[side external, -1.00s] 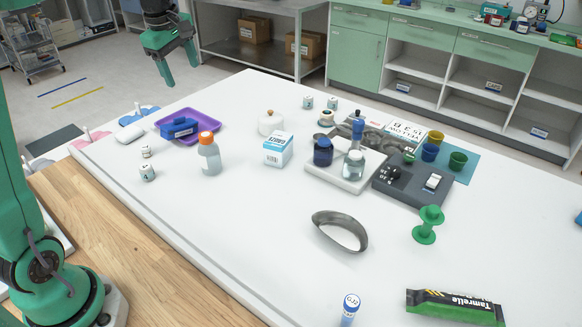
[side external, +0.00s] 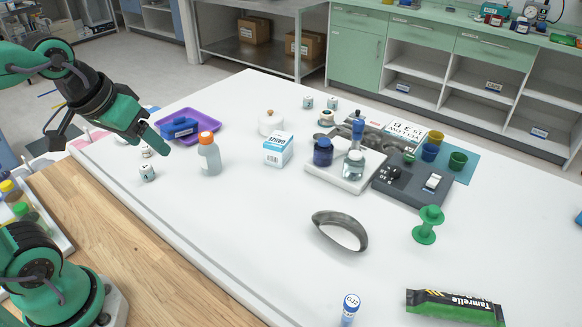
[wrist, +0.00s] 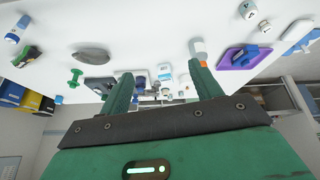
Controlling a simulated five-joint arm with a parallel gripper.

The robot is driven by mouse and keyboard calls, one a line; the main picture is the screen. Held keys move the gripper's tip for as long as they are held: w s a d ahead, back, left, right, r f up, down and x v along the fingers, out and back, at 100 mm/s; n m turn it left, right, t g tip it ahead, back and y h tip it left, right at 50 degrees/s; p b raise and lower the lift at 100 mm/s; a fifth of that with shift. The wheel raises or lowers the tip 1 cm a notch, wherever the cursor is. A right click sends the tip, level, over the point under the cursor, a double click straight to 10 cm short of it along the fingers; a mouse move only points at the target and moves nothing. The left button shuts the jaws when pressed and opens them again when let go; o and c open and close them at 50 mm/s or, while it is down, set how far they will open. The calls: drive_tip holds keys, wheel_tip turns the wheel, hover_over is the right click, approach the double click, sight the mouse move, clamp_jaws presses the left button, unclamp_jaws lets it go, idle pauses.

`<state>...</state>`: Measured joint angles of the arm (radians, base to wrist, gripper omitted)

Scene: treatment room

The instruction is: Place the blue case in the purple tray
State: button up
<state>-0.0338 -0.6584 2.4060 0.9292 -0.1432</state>
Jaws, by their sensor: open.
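The blue case (side external: 180,128) lies inside the purple tray (side external: 206,121), toward its left side, at the far left of the white table. Both also show in the wrist view, the case (wrist: 246,56) on the tray (wrist: 229,59), at the right. My gripper (side external: 158,140) is open and empty. In the side view its fingers are raised just in front of the tray, near the case, with nothing between them. In the wrist view the two fingers (wrist: 163,78) stand apart, and the case is to the right of them.
A bottle with an orange cap (side external: 209,155) stands close to the right of my gripper. Small labelled jars (side external: 147,172) stand below it. A blue-and-white box (side external: 277,149) and a white lidded pot (side external: 270,123) are farther right.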

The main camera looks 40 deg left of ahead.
drive_tip(key=shift+s+d+f+m, duration=0.2)
drive_tip(key=shift+s+f+m, duration=0.25)
drive_tip(key=shift+s+m, duration=0.1)
drive_tip(key=shift+s+d+f+m, duration=0.2)
drive_tip(key=shift+s+f+m, duration=0.2)
drive_tip(key=shift+s+m, duration=0.1)
drive_tip(key=shift+o, duration=0.5)
